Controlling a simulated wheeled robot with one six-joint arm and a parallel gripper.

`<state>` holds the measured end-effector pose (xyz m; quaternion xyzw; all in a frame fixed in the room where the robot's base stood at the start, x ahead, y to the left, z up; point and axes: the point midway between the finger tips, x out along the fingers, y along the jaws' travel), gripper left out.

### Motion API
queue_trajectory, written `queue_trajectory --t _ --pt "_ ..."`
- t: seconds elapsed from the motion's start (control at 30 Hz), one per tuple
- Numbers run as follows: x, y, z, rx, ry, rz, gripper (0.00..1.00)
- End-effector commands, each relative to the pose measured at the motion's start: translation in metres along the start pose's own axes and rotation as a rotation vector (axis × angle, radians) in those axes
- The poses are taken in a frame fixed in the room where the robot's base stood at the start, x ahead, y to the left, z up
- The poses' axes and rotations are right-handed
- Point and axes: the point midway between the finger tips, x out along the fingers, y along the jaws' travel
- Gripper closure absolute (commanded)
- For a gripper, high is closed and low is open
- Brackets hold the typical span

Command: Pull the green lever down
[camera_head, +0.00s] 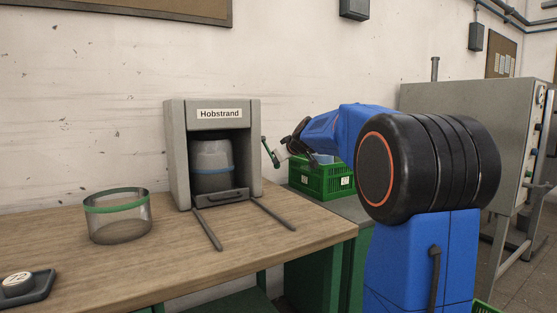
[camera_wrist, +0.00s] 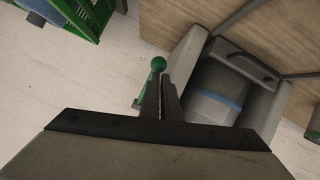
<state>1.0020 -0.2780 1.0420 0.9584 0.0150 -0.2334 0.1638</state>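The green lever (camera_head: 269,153) sits on the right side of the grey machine marked Hobstrand (camera_head: 179,155). It slants, with one end up and to the left. In the wrist view its round green knob (camera_wrist: 158,64) shows just beyond my fingertips, and a bit of green shows left of the fingers. My gripper (camera_head: 282,153) is at the lever, from the right side. In the wrist view the two fingers (camera_wrist: 162,82) are close together, partly covering the lever. I cannot tell whether they hold it or only stand before it.
A grey cone with a blue band (camera_head: 213,170) stands inside the machine. Two dark rods (camera_head: 207,229) reach forward over the wooden table (camera_head: 130,273). A clear green-rimmed container (camera_head: 118,222) stands left. A green crate (camera_head: 318,182) lies behind my arm, close to the lever.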

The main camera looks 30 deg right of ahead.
Motion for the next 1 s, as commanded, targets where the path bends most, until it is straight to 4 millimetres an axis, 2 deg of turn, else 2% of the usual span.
queue_trajectory --t 0.03,0.13,0.43,0.8,1.0 --pt "0.008 -0.004 0.011 0.003 -0.019 -0.012 1.00" --pt "0.004 -0.003 0.006 0.000 -0.017 -0.011 1.00" --pt "-0.028 0.004 -0.031 -0.002 0.000 -0.003 1.00" --pt "-0.088 -0.001 -0.011 -0.001 0.002 0.001 1.00" --pt "-0.112 -0.004 -0.003 0.000 0.004 0.002 1.00"
